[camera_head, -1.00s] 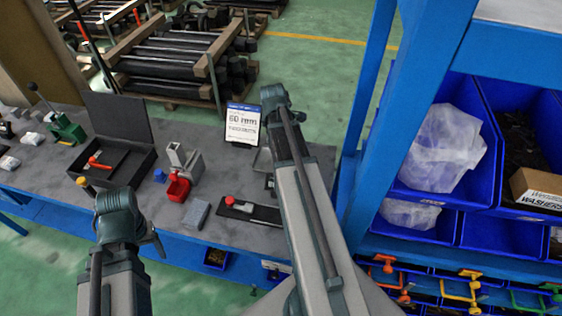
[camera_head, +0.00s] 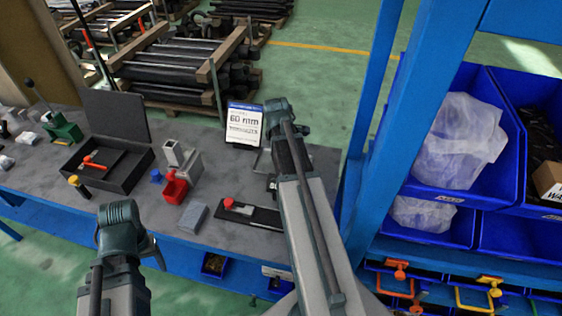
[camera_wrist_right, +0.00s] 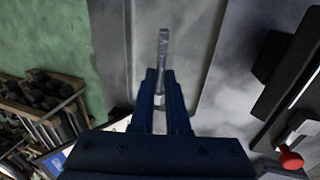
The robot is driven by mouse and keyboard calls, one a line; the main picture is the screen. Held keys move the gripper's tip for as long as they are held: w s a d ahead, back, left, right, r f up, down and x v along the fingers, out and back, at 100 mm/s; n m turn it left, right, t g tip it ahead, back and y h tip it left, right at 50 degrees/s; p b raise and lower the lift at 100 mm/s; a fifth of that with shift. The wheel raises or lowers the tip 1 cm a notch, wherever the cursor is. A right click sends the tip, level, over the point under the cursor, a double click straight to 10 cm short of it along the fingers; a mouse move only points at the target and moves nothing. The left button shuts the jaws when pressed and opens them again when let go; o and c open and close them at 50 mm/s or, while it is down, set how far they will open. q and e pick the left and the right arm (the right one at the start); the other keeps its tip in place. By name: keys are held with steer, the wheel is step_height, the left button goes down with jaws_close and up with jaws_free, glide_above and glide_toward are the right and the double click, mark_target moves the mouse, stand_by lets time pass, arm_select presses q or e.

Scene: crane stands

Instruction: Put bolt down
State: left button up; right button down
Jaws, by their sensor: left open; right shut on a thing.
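In the right wrist view, my right gripper (camera_wrist_right: 161,88) is shut on the bolt (camera_wrist_right: 163,55), a slim grey metal piece sticking out past the blue fingertips. In the head view my right arm hides that gripper's tips and the bolt. My left gripper (camera_head: 152,250) is open in front of the bench's near edge, partly hidden by its own wrist.
A black tray with a red-knobbed tool (camera_head: 250,212), a red bin (camera_head: 174,187), a grey block (camera_head: 193,217) and an open black case (camera_head: 125,178) sit on the bench. A blue rack (camera_head: 375,170) stands right.

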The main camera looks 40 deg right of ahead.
steer(key=shift+f+b, duration=1.6)
steer(key=shift+f, duration=0.15)
steer(key=shift+f, duration=0.1)
steer(key=shift+f, duration=0.15)
steer(key=shift+s+a+f+b, duration=0.2)
steer(key=shift+s+a+b, duration=0.1)
steer(key=shift+b, duration=0.4)
steer(key=c, duration=1.2)
jaws_free()
steer(key=shift+w+d+r+p, duration=0.15)
steer(key=shift+r+p, duration=0.35)
steer(key=shift+p, duration=0.25)
steer(key=p+v, duration=1.1)
steer(key=v, duration=0.1)
steer(key=shift+w+d+p, duration=0.2)
steer(key=shift+w+p, duration=0.05)
steer(key=shift+p, duration=0.1)
